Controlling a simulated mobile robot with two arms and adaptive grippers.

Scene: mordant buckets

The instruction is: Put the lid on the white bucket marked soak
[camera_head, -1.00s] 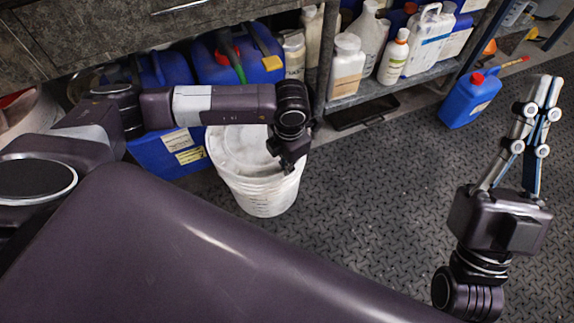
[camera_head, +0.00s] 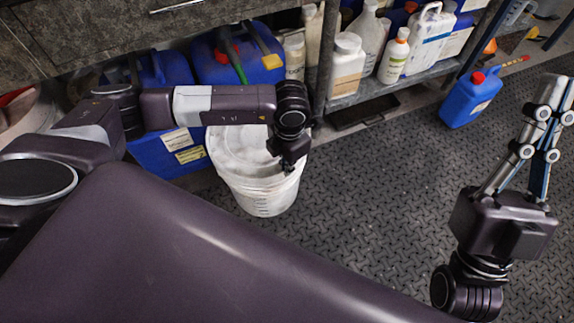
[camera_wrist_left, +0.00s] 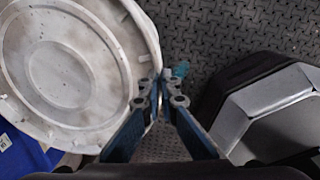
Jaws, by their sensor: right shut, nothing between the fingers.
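The white bucket (camera_head: 266,197) stands on the floor below my left arm. A round white lid (camera_head: 237,148) lies over its mouth in the head view; I cannot tell whether it is fully seated. In the left wrist view the lid (camera_wrist_left: 75,70) fills the upper left, its ringed face smudged. My left gripper (camera_head: 288,166) is at the right edge of the lid, pointing down. In the left wrist view its fingertips (camera_wrist_left: 161,82) are close together beside the lid's rim; whether they grip it is unclear. My right gripper (camera_head: 556,95) is shut and empty, away to the right. No soak marking is readable.
Blue canisters (camera_head: 238,65) stand behind the bucket under the workbench. A shelf (camera_head: 395,88) with white bottles and jugs is at the back. A blue jug (camera_head: 470,97) stands on the floor. The patterned floor (camera_head: 375,190) right of the bucket is clear.

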